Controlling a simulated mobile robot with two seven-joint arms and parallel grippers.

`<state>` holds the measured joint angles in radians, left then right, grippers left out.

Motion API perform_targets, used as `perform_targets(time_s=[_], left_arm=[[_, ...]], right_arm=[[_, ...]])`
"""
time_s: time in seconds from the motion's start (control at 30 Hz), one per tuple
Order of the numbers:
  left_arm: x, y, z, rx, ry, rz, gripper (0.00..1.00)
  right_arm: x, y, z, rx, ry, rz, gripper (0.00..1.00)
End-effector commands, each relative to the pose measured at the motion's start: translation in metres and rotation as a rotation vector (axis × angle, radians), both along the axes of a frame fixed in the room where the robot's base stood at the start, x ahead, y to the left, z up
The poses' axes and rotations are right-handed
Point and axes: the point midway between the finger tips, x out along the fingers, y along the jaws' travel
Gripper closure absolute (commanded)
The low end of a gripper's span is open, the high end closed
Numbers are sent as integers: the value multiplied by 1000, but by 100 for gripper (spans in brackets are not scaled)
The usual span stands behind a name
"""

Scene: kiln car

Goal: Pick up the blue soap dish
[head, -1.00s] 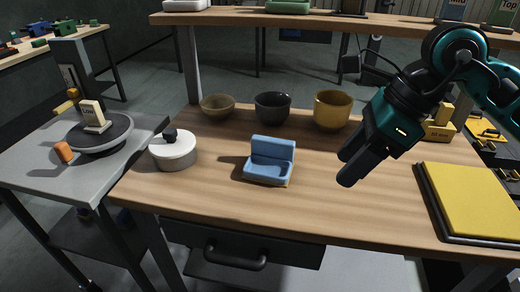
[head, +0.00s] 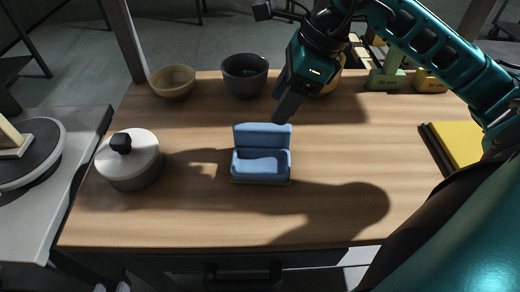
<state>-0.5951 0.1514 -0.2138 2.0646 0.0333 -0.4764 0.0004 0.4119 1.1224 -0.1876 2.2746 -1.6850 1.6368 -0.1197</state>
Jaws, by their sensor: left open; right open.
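The blue soap dish (head: 262,167) sits upright on the wooden table (head: 220,215), with a raised back and a hollow in front. A thin yellowish edge shows under its front. My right gripper (head: 284,105) is above and behind the dish, apart from it, with its fingers pointing down. From this angle the two fingers overlap, and nothing shows between them. My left gripper is not in view.
A lidded white pot (head: 130,163) stands left of the dish. Behind are a tan bowl (head: 173,84), a dark bowl (head: 245,76) and a partly hidden yellow bowl (head: 330,84). A yellow slab (head: 462,143) lies right. The table's front is clear.

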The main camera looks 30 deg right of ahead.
Motion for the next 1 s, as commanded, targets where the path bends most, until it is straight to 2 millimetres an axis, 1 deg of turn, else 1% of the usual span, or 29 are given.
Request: perform_targets(time_s=[0.03, 0.1, 0.27, 0.47, 0.5, 0.6, 0.7, 1.0], left_arm=[[0, -1, -2, -3, 2, 1, 57], [-1, -1, -3, -5, 1, 2, 57], [0, -2, -3, -6, 1, 3, 57], [0, -2, -3, -8, -2, 2, 57], [0, -2, -4, -8, -2, 2, 57], [0, -2, -5, -7, -3, 2, 57], [0, -2, -6, -6, -3, 1, 57], [2, 0, -5, 1, -9, -3, 57]], right_arm=[[2, 3, -8, 3, 1, 0, 45], [4, 5, -15, 2, 1, 0, 45], [6, 9, -24, 1, 0, 0, 45], [11, 27, -48, 5, 1, 2, 45], [13, 27, -54, 3, 1, 0, 45], [15, 30, -63, 1, 2, 0, 45], [16, 31, -66, 0, 0, 0, 45], [16, 30, -66, -1, -1, 0, 45]])
